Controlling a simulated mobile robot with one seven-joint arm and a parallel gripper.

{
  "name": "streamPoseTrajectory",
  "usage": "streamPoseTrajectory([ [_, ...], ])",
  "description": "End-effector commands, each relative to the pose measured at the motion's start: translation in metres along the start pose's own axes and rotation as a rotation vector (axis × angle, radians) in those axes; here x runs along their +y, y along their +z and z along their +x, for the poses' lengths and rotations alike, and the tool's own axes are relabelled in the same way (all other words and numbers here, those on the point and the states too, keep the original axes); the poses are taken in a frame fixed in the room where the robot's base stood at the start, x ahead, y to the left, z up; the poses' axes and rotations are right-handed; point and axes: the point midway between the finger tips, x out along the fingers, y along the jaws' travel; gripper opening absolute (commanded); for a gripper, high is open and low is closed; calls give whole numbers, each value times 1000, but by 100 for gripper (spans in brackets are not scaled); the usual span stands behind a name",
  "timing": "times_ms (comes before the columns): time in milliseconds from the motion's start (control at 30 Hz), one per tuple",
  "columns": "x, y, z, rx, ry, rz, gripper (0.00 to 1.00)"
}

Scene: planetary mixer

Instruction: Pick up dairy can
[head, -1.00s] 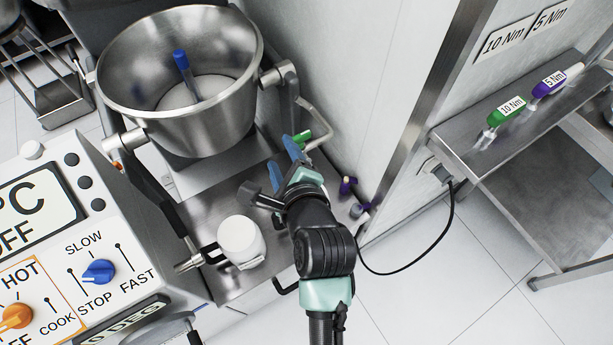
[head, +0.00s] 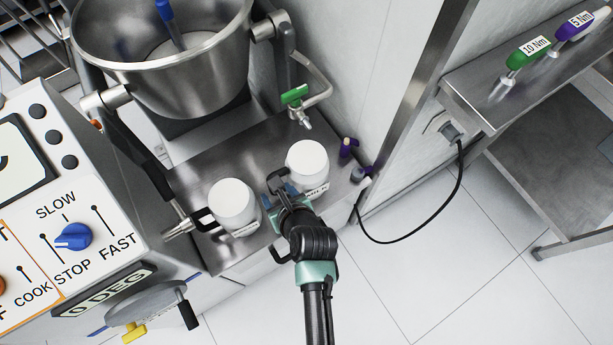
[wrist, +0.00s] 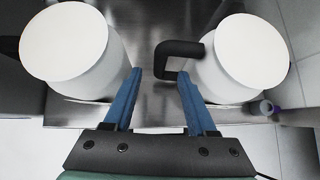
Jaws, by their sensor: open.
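Two white cans with black handles stand upright on the steel ledge: a left can (head: 232,203) and a right can (head: 307,163). The right can has a front label that may read MILK; the left can's label is too small to read. In the wrist view the left can (wrist: 68,45) and right can (wrist: 245,60) flank my gripper (wrist: 159,75). Its blue fingers are open and empty. The right can's black handle (wrist: 180,50) lies ahead, close to the right fingertip. In the head view my gripper (head: 280,187) is low between the cans.
The mixer bowl (head: 165,75) stands behind the ledge, with a green-handled tap (head: 295,95) to its right. Purple-handled fittings (head: 348,147) sit beside the right can. A control panel (head: 70,210) is at left, a steel shelf (head: 510,85) at right.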

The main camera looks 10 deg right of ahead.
Motion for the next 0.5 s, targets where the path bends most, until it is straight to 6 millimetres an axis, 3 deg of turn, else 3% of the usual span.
streamPoseTrajectory([
  [300, 0, 6, 45, -1, 0, -3, 57],
  [500, 0, 7, 50, -1, 0, -1, 57],
])
